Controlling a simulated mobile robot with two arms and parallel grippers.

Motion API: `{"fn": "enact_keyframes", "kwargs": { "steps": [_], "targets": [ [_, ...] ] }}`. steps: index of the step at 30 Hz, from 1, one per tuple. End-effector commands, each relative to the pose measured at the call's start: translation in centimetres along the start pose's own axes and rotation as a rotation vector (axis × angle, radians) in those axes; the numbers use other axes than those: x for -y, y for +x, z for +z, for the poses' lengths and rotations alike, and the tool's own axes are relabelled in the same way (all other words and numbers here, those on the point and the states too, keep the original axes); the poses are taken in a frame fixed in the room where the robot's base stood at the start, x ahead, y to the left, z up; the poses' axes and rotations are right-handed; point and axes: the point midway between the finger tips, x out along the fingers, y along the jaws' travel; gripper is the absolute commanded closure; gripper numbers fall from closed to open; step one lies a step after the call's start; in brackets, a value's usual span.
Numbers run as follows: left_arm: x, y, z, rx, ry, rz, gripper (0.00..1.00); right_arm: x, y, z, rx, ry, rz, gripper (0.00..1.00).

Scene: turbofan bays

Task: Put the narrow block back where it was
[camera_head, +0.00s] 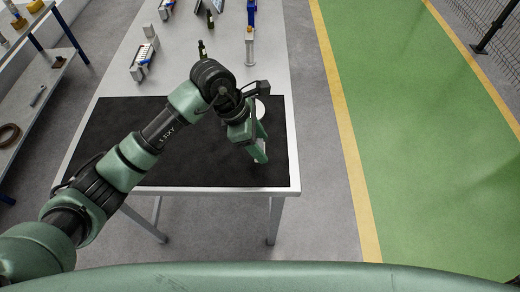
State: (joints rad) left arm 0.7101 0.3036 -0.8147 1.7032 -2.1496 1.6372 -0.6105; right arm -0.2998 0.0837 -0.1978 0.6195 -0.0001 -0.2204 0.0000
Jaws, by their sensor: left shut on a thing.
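My left gripper (259,154) points down over the right part of the black mat (200,172) on the table, near the right edge. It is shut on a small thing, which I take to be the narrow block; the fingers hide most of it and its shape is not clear. I cannot tell whether it touches the mat. No other narrow block can be made out on the mat. My right gripper is out of view.
A white round thing (260,108) is partly hidden behind my left gripper. A grey rack (142,62), a dark bottle (202,50) and a blue-and-white upright tool (250,40) stand farther back. Shelves (35,90) stand at left. The mat's front left is clear.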

Motion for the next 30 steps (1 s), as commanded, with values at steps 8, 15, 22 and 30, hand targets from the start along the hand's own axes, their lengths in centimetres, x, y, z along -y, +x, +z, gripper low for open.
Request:
{"fn": "enact_keyframes", "kwargs": {
  "steps": [8,15,22,30],
  "targets": [
    [0.1,2.3,-1.0,-0.001,-0.003,-0.003,0.79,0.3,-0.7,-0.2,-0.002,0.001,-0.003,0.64],
    [0.0,4.4,-1.9,0.0,0.0,0.001,0.79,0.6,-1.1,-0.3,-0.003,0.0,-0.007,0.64],
    [-0.1,4.6,-2.0,0.0,0.001,0.002,0.79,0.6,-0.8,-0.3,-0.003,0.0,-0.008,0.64],
    [0.0,4.6,-1.9,0.0,0.001,0.001,0.25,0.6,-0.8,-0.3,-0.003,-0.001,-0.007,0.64]
  ]
}}
